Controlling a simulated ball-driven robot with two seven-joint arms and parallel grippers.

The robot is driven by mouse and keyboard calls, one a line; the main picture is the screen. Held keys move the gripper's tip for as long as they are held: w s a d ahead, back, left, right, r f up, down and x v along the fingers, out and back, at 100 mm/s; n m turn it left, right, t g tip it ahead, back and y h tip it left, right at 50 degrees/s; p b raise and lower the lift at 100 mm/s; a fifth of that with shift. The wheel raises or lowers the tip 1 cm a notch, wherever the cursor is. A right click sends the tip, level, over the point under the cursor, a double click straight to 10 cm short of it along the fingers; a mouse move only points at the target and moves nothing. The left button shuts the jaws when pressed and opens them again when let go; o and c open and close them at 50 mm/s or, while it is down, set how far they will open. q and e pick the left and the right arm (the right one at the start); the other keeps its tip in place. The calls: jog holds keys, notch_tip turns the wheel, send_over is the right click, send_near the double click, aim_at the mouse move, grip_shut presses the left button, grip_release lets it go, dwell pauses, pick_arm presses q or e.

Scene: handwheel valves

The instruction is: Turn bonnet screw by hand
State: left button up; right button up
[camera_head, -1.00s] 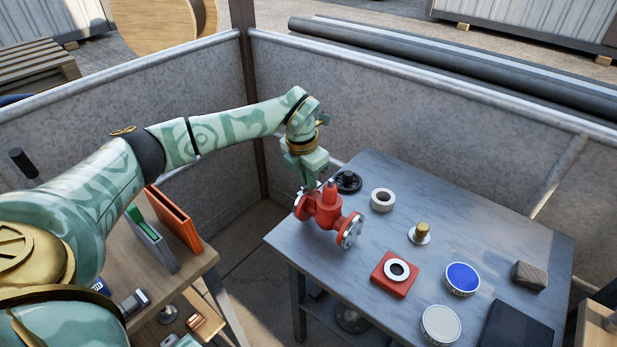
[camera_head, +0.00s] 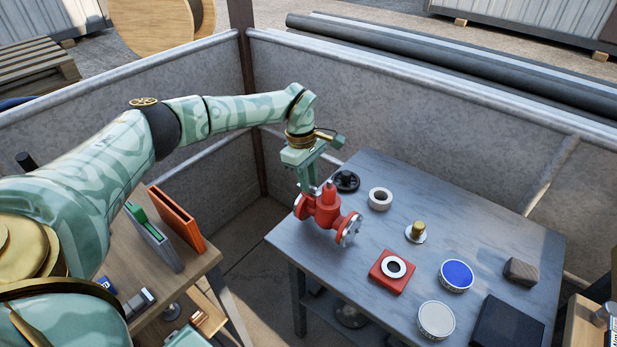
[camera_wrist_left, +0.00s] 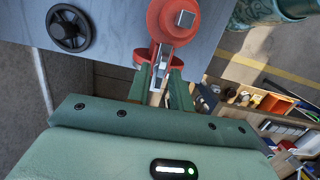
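The red valve body (camera_head: 324,212) with grey-faced flanges and an upright stem stands near the left edge of the grey table (camera_head: 360,262). It also shows in the wrist view (camera_wrist_left: 180,22), with a square silver stem top. My left gripper (camera_head: 309,188) points down at the valve's far left side. In the wrist view my two green fingers (camera_wrist_left: 161,78) are close together by the red bonnet flange. A small silver part, which looks like the bonnet screw (camera_wrist_left: 163,58), lies at their tips. Whether they press on it cannot be told. My right gripper is not in view.
A black handwheel (camera_head: 346,181) lies just behind the valve, and a white ring (camera_head: 380,198) beside it. A brass-topped part (camera_head: 416,231), a red block with a ring (camera_head: 391,272) and round tins stand further right. Low grey walls enclose the table's back.

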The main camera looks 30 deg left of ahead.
pick_arm(q)
jog(key=shift+o, duration=0.3)
notch_tip(320, 180, up, 6)
jog(key=p, duration=0.4)
